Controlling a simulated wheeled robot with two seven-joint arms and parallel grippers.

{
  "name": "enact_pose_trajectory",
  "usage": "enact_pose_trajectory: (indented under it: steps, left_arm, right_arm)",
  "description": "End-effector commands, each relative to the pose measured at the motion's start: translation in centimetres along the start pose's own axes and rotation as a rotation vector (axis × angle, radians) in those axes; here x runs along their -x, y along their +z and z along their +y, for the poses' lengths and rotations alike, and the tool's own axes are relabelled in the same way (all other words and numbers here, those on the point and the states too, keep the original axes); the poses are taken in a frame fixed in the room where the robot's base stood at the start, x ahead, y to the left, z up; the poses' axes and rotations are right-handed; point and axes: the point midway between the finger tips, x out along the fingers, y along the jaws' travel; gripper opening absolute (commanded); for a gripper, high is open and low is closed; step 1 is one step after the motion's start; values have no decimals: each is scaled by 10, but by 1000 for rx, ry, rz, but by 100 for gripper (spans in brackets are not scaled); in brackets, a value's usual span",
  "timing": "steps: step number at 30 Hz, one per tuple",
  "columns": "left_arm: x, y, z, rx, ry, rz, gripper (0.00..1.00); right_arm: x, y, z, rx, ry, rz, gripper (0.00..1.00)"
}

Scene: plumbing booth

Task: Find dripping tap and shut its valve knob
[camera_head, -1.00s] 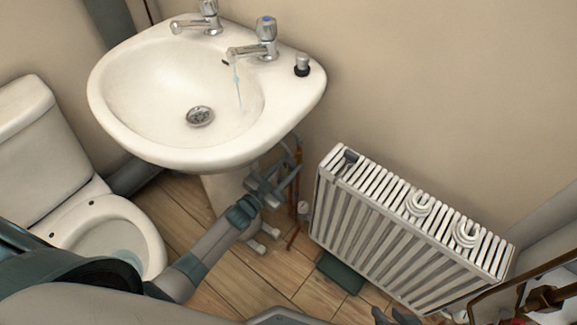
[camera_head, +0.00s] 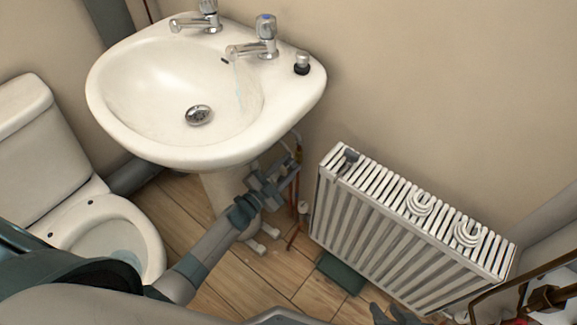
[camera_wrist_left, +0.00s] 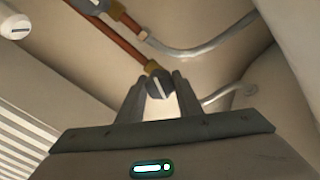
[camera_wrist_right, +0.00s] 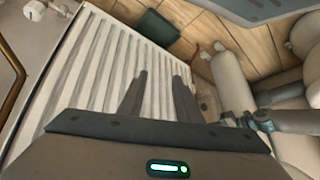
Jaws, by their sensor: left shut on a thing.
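The white basin (camera_head: 140,95) carries two chrome taps. From the spout of the right, blue-topped tap (camera_head: 266,38) a faint thin trickle (camera_head: 239,88) falls into the bowl. No water shows at the left tap (camera_head: 209,14). My left gripper (camera_head: 283,174) is under the basin's right side, at the copper pipes. In the left wrist view its fingers (camera_wrist_left: 158,92) are shut on a dark valve knob (camera_wrist_left: 158,85) with a pale line, at the end of a copper pipe. My right gripper (camera_wrist_right: 160,85) is open and empty above the radiator and floor.
A white radiator (camera_head: 400,238) stands against the wall right of the basin. A toilet (camera_head: 110,225) is at the left. A second copper pipe with a dark fitting (camera_wrist_left: 90,6) runs close to the held knob. Wooden floor lies between.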

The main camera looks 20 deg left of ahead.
Motion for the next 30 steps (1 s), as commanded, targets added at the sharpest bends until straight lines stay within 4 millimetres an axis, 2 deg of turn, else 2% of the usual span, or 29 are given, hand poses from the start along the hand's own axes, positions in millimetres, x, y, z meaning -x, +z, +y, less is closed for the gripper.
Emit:
enact_pose_trajectory:
  steps: [24, 30]
  left_arm:
    - [1, 2, 2, -774, 0, 0, 10]
    - [1, 2, 2, -945, 1, -1, 10]
  right_arm:
    - [-7, -20, -25, -9, -72, 176, 31]
    - [-3, -52, -36, 8, -85, 343, 31]
